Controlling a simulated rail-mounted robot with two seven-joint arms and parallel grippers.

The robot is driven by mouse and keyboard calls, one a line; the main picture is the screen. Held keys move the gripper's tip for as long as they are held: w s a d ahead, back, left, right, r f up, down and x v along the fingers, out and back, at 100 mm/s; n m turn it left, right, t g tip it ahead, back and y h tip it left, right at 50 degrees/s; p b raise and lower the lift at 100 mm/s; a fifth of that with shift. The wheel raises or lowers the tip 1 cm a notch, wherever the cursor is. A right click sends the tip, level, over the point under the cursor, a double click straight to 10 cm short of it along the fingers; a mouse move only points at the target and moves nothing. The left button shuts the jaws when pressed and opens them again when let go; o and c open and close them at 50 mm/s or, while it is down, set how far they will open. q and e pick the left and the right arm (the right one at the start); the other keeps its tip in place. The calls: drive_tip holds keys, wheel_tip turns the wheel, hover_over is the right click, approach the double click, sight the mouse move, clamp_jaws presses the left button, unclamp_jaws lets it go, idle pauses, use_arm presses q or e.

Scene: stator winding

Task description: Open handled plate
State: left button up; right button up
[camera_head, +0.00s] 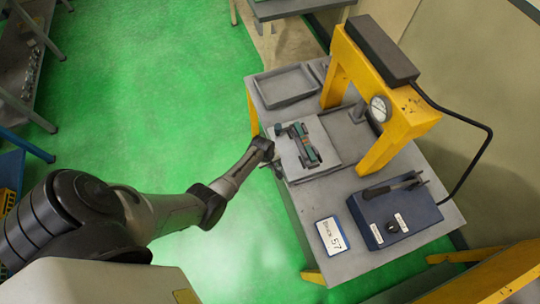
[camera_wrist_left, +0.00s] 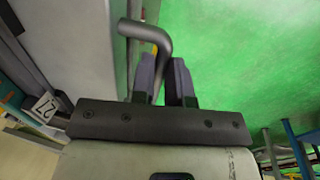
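The handled plate (camera_head: 326,135) is a flat grey square on the workbench (camera_head: 320,195), with a small green and dark fixture (camera_head: 304,146) lying on it. My left gripper (camera_head: 274,168) is at the plate's left edge; its fingertips are small and dark there. In the left wrist view a bent grey handle bar (camera_wrist_left: 150,34) comes from the plate's side and runs down between the two dark fingers of my left gripper (camera_wrist_left: 165,75). The fingers are close together on either side of the bar, with no clear gap. My right gripper is not in view.
A yellow press frame (camera_head: 400,118) with a gauge (camera_head: 380,108) stands behind the plate. An empty grey tray (camera_head: 286,86) lies at the back left. A blue control box (camera_head: 396,214) and a label card (camera_head: 332,236) lie at the front. Green floor is clear left of the bench.

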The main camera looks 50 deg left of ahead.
use_arm(q)
drive_tip(key=o, duration=0.4)
drive_tip(key=shift+o, duration=0.2)
wheel_tip(320, 180, up, 14)
drive_tip(key=s+p, duration=0.2)
drive_tip(key=shift+s+a+f+p, duration=0.2)
drive_tip(key=shift+a+p, duration=0.15)
drive_tip(key=shift+a, duration=0.1)
idle(0.3)
